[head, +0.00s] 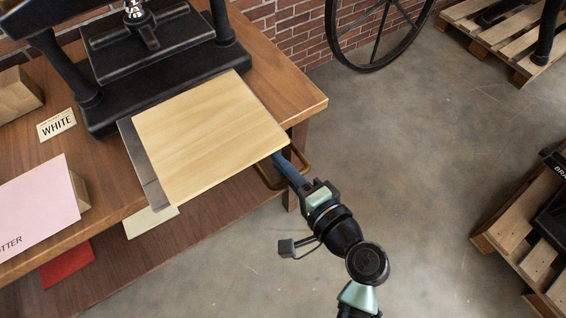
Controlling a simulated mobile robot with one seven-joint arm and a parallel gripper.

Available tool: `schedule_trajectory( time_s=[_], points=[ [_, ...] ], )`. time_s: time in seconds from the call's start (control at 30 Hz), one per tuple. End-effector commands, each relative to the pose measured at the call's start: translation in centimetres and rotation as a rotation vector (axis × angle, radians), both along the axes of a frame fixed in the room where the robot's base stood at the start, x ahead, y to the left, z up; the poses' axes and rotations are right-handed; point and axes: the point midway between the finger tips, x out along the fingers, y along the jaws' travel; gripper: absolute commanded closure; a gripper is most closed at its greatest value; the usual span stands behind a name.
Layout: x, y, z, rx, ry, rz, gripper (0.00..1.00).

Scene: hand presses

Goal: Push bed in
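The black hand press (160,75) stands on a wooden bench. Its bed (142,165), a dark metal plate, sticks out from the press towards the bench's front right edge. A pale wooden board (205,135) lies on it and covers most of it. A brown loop handle (266,182) shows below the board's right corner, at the bed's outer end. My gripper (284,158) reaches in from the lower right, with its blue fingers at the handle and board corner. The fingertips are partly hidden by the board, so I cannot tell whether they are open, shut or touching.
A lower shelf (120,270) holds a red item (67,264). Pallets (540,225) stand at right. The floor between is clear.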

Motion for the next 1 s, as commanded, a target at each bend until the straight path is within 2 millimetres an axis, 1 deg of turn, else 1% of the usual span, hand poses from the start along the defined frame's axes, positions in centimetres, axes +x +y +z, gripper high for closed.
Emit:
schedule_trajectory(
  time_s=[0.03, 0.07, 1.0],
  points=[
    [-0.02, -0.01, -0.01, 0.0, 0.0, 0.0, 0.95],
    [-0.02, -0.01, -0.01, 0.0, 0.0, 0.0, 1.0],
    [-0.02, -0.04, 0.03, 0.0, 0.0, 0.0, 1.0]
  ],
)
